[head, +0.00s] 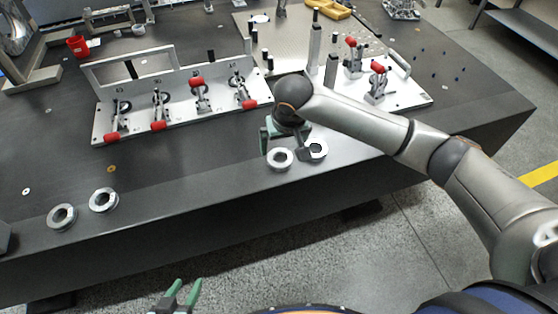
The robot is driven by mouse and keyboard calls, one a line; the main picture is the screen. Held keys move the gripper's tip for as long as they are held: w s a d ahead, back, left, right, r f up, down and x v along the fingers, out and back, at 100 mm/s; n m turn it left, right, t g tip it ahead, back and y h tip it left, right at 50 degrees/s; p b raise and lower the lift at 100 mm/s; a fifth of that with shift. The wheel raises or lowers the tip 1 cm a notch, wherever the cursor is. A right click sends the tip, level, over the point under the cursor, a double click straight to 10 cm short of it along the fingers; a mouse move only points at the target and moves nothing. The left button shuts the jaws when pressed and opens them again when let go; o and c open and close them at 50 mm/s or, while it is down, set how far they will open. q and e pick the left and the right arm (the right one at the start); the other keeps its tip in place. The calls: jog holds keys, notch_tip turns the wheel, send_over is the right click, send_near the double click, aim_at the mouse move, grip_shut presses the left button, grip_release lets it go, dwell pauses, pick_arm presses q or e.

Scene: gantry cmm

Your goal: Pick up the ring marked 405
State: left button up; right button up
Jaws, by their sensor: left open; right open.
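Two silvery rings lie near the table's front edge below my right gripper: one ring (280,159) and, just right of it, another ring (315,151). Two more rings lie at the left of the edge, a nearer ring (62,217) and a ring (103,200) beside it. No marking is legible, so I cannot tell which is 405. My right gripper (284,142) is open, pointing down just behind the middle ring; one finger partly covers the right-hand ring. I cannot tell whether it touches. My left gripper (182,293) is open and empty, in front of the table, low in the picture.
A white fixture plate with red-handled clamps (180,103) stands behind the rings. Another clamp plate (400,92) with posts is at the back right. The dark table (180,172) is clear between the ring pairs.

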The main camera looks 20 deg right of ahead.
aim_at(280, 160)
jog(key=x, duration=0.2)
jog(key=shift+w+f, duration=0.1)
jog(key=shift+f, duration=0.25)
jog(key=b+x, duration=0.1)
jog(key=x, duration=0.3)
jog(key=shift+w+d+f, duration=0.1)
jog(key=shift+w+f, duration=0.05)
jog(key=shift+f, duration=0.05)
jog(key=shift+w+f, duration=0.1)
jog(key=shift+f, duration=0.15)
jog(key=shift+c, duration=0.2)
jog(key=c, duration=1.1)
jog(key=shift+r, duration=0.1)
grip_shut()
